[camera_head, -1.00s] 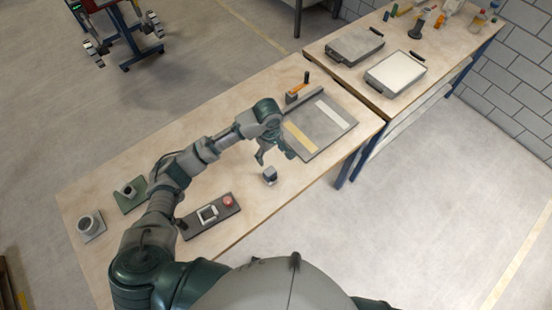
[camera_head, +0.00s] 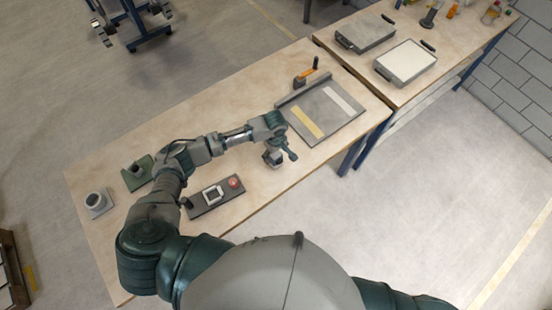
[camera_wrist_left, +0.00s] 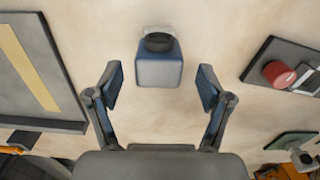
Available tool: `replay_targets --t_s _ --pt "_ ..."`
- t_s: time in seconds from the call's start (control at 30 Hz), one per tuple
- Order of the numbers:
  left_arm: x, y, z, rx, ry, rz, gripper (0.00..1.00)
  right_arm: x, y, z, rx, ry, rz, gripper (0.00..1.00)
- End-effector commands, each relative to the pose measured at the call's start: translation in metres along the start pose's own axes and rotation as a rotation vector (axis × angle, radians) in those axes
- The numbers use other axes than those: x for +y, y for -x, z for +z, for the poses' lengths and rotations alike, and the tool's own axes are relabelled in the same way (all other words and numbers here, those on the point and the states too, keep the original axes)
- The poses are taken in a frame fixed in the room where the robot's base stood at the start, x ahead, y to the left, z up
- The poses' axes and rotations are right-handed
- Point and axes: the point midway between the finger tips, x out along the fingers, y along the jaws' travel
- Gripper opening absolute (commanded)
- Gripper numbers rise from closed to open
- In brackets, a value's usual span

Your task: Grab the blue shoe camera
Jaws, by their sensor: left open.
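The blue shoe camera is a small blue-grey block with a dark round part on one end. It sits on the wooden table (camera_head: 150,130) near its front edge. In the left wrist view the blue shoe camera (camera_wrist_left: 159,65) lies just beyond and between the fingertips, apart from both. My left gripper (camera_wrist_left: 161,88) is open and empty, its fingers pointing at the camera from either side. In the head view my left gripper (camera_head: 280,157) is over the blue shoe camera (camera_head: 271,158) and partly hides it. My right gripper is not in view.
A panel with a red button (camera_head: 233,183) lies left of the camera. A grey tilting plate (camera_head: 345,125) with yellow and white strips lies to its right. A second table (camera_head: 330,35) holds trays and bottles.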

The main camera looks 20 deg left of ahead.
Motion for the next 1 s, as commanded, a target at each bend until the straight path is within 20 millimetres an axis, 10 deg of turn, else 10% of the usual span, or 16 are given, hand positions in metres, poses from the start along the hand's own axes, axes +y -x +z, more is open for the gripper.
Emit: replay_targets --t_s 0.4,0.7,1.0 --pt "0.002 -0.025 0.002 0.003 -0.001 -0.001 0.79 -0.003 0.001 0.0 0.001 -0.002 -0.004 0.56" --pt "0.001 -0.025 0.001 0.001 -0.001 0.0 0.09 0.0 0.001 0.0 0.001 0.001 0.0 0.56" --pt "0.001 -0.024 0.001 0.001 0.0 0.0 0.09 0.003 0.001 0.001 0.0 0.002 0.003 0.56"
